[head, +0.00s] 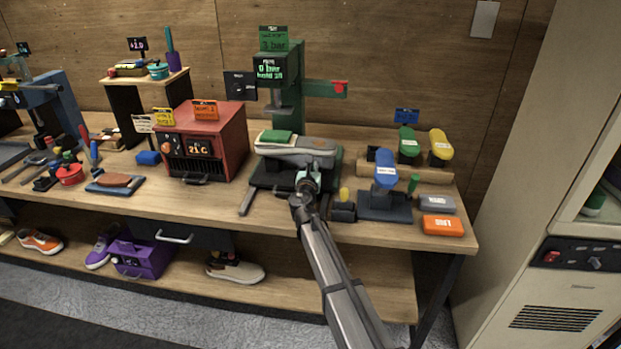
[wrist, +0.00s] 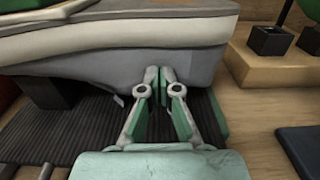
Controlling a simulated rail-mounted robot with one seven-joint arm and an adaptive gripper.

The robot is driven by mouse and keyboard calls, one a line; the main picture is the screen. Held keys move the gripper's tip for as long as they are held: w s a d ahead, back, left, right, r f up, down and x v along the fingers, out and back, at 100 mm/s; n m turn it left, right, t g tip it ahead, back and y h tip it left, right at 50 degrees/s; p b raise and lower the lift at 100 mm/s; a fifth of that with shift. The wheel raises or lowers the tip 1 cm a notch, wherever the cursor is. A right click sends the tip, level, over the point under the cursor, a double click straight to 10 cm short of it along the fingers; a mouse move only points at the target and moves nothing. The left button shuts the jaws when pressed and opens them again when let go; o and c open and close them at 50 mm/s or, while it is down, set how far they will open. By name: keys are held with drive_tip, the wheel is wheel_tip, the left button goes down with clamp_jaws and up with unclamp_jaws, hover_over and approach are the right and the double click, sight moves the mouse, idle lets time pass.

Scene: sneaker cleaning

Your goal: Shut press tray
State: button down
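The green press (head: 283,75) stands against the back wall, with a dark display and a red-tipped side arm. Its dark tray (head: 268,181) sits low in front of the column and also shows as a black ribbed surface in the wrist view (wrist: 85,130). A grey shoe-shaped piece (head: 295,152) with a green block on top rests over the tray; its side fills the upper wrist view (wrist: 120,55). My gripper (head: 308,172) is at the tray's front right. In the wrist view its fingertips (wrist: 158,78) are close together against or just before the grey side; contact is unclear. Nothing shows between them.
A red oven-like box (head: 205,140) stands left of the press. Right are a stand with a blue-topped piece (head: 385,170), a wooden block (head: 425,174) with green and yellow pieces, and orange (head: 442,226) and grey blocks. A metal bar (head: 247,201) projects forward at the tray's left.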

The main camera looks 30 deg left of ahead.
drive_tip(key=x, duration=0.5)
drive_tip(key=shift+w+a+r, duration=0.1)
drive_tip(key=shift+a+r, duration=0.05)
drive_tip(key=shift+w+r, duration=0.1)
